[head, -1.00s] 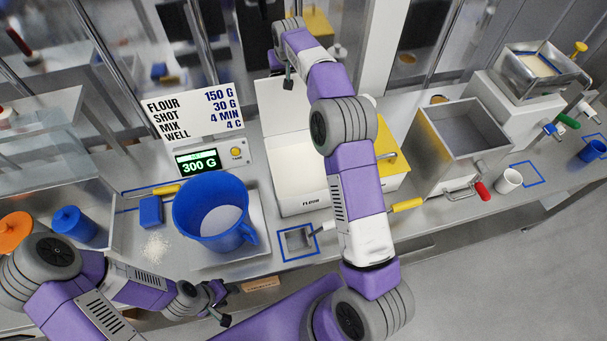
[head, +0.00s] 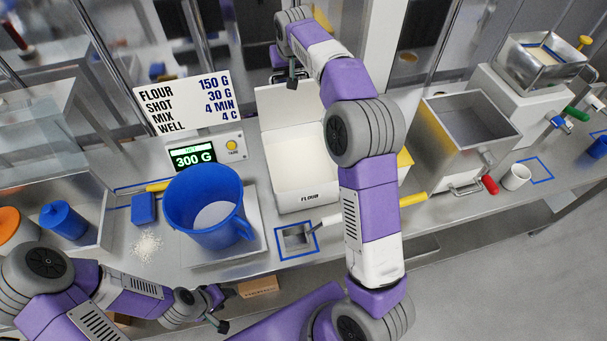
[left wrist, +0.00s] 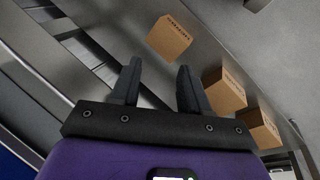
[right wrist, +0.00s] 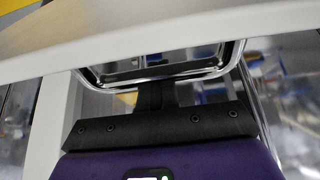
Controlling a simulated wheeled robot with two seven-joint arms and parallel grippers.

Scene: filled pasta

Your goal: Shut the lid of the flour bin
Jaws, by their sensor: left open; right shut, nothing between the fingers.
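The flour bin (head: 307,189) is a white box marked FLOUR in the middle of the counter in the head view. Its white lid (head: 282,109) stands raised at the back, and pale flour shows inside. My right arm reaches over the bin's right side. My right gripper (head: 291,82) is at the lid's top edge, shut and empty; I cannot tell whether it touches the lid. In the right wrist view its fingers (right wrist: 156,96) are partly hidden below a broad pale panel. My left gripper (head: 225,308) is open and empty, low in front of the counter, and shows in the left wrist view (left wrist: 157,80).
A blue jug (head: 208,211) stands on the scale left of the bin. A small metal cup (head: 296,238) sits in a blue outline in front. A steel hopper (head: 468,140) stands to the right. Cardboard boxes (left wrist: 170,40) lie below the counter.

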